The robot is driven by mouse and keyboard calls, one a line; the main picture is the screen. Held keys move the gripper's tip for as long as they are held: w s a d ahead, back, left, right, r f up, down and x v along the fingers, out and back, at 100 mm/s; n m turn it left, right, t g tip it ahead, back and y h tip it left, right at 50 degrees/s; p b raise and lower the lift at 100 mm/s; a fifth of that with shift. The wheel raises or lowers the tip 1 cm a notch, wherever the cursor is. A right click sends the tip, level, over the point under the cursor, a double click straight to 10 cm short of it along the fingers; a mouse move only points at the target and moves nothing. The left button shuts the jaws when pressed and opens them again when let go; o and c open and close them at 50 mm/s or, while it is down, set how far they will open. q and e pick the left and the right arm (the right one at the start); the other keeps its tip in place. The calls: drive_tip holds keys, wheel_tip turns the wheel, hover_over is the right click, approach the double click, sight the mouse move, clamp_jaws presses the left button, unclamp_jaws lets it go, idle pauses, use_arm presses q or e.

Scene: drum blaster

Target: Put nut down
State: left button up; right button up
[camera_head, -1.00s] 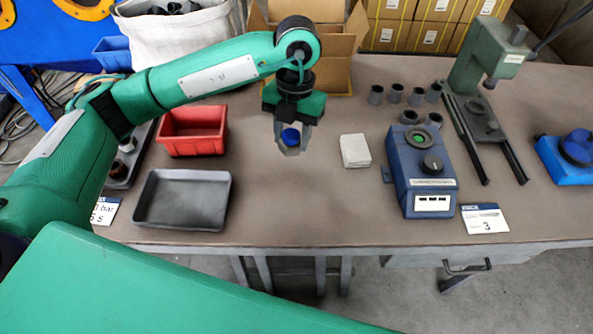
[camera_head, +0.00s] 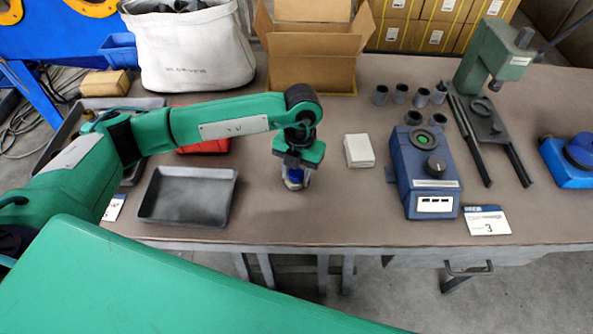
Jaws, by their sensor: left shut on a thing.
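My left gripper (camera_head: 293,182) points down over the brown table, to the right of the grey tray. It is shut on a small blue thing, which I take to be the nut (camera_head: 294,174). The fingers and the wrist above hide most of the nut. The gripper is low, close to the table top, but I cannot tell whether the nut touches it. My right gripper is not in view.
The empty grey tray (camera_head: 186,217) lies left of the gripper, with the red bin (camera_head: 205,147) behind, mostly hidden by my arm. A pale block (camera_head: 359,151) and the blue device (camera_head: 427,178) stand to the right. An open carton (camera_head: 312,67) stands behind. The table front is bare.

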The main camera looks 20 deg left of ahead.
use_arm(q)
drive_tip(key=shift+f, duration=0.1)
drive_tip(key=o, duration=1.1)
drive_tip(key=shift+r, duration=0.2)
drive_tip(key=r, duration=0.3)
drive_tip(key=shift+w+r, duration=0.1)
drive_tip(key=shift+w, duration=0.15)
wheel_tip(320, 180, up, 8)
drive_tip(key=w+b, duration=0.1)
drive_tip(key=shift+r, duration=0.25)
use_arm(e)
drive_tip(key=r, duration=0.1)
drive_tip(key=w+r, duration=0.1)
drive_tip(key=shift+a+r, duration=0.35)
use_arm(q)
drive_tip(key=shift+w+d, duration=0.1)
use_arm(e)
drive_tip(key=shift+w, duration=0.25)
